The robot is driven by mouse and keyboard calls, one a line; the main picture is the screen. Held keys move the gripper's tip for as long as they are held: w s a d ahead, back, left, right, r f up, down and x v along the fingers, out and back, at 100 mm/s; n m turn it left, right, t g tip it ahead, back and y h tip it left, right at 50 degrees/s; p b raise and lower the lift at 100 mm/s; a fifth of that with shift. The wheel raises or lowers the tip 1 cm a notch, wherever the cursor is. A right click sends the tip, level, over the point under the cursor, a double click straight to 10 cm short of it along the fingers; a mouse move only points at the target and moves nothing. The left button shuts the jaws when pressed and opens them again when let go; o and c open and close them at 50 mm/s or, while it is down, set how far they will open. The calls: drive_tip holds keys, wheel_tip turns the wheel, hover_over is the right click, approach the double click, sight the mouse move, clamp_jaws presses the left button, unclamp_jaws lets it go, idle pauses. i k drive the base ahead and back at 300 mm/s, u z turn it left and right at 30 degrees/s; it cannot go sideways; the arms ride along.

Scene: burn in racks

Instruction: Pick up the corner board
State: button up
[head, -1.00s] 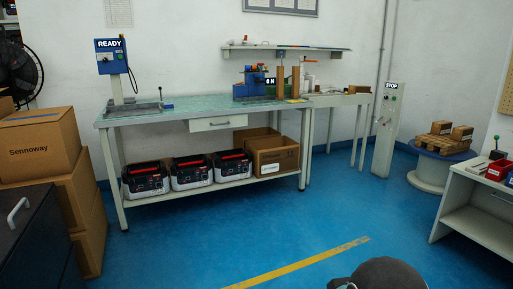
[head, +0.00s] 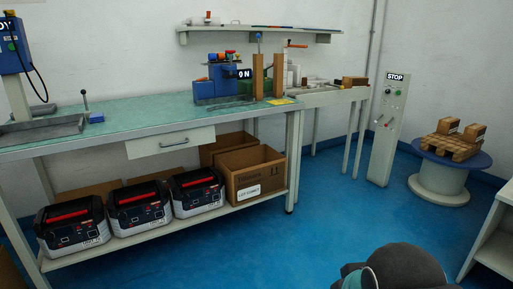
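Two tall brown upright pieces stand at the right end of the green-topped workbench (head: 130,118), beside a blue machine (head: 214,88). The left upright piece (head: 258,77) and the right one (head: 278,76) look like board, but I cannot tell for sure whether either is the corner board. A dark rounded part of my own arm shows at the bottom right edge. My gripper is not in view.
Several black-and-white units with red handles (head: 137,206) and an open cardboard box (head: 256,178) sit on the lower shelf. A grey STOP post (head: 387,130) stands right of the bench. A small pallet (head: 453,147) rests on a round stand (head: 440,180). Blue floor (head: 320,225) is clear ahead.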

sight(278, 59)
drive_tip(key=u, duration=0.05)
drive_tip(key=i, duration=2)
drive_tip(key=u, duration=0.15)
